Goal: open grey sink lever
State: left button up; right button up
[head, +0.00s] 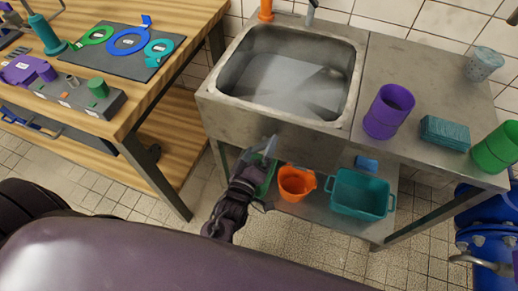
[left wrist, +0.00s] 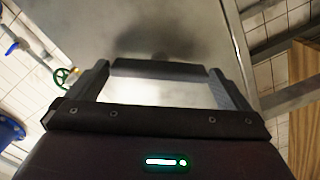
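The steel sink (head: 290,75) is set in a metal counter in the head view. Behind its rim a grey upright part (head: 311,12), possibly the grey lever, is cut off by the top edge. An orange upright part (head: 266,12) stands to its left, also cut off. My left gripper (head: 268,147) is low in front of the sink's front panel, well away from both. In the left wrist view its two fingers (left wrist: 160,88) are spread, with a dark bar of unclear nature between them; nothing is clearly held. My right gripper is not in view.
A purple cup (head: 388,112), a teal block (head: 445,133) and a green cup (head: 497,148) stand on the counter's right. Orange (head: 296,183) and teal (head: 361,194) bins sit on the shelf below. A wooden workbench (head: 150,105) is left; blue piping (head: 487,235) is lower right.

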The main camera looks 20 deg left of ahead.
pick_arm(q)
jog(key=s, duration=0.7)
jog(key=shift+s+a, duration=0.15)
jog(key=shift+s, duration=0.25)
dwell(2.1)
